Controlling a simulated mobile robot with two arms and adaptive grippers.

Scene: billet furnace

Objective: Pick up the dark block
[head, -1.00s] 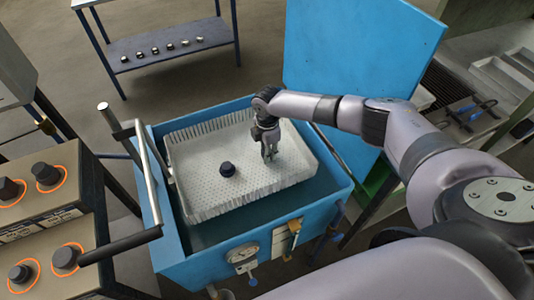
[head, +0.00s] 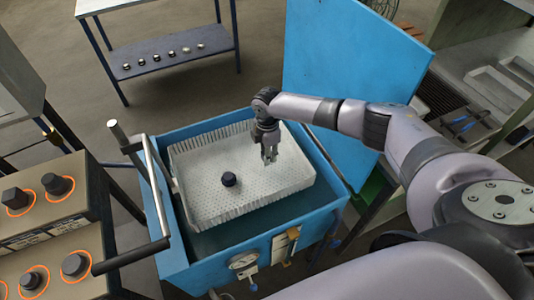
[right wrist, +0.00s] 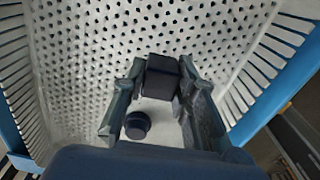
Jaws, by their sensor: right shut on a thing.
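A dark block (right wrist: 162,76) sits between the two fingers of my right gripper (right wrist: 164,88) in the right wrist view. The fingers are shut on it, one on each side. In the head view my right gripper (head: 269,157) points down over the right part of a white perforated basket (head: 245,209); the block is hard to make out there. A second dark piece, short and round (head: 229,179), stands on the basket floor left of the gripper. It also shows in the right wrist view (right wrist: 137,125). My left gripper is not in view.
The basket sits in a blue tank (head: 256,251) with its blue lid (head: 350,65) raised behind. A metal handle (head: 133,257) stands at the tank's left, beside a control box (head: 50,225) with knobs. A shelf (head: 165,49) with several small pieces stands at the back.

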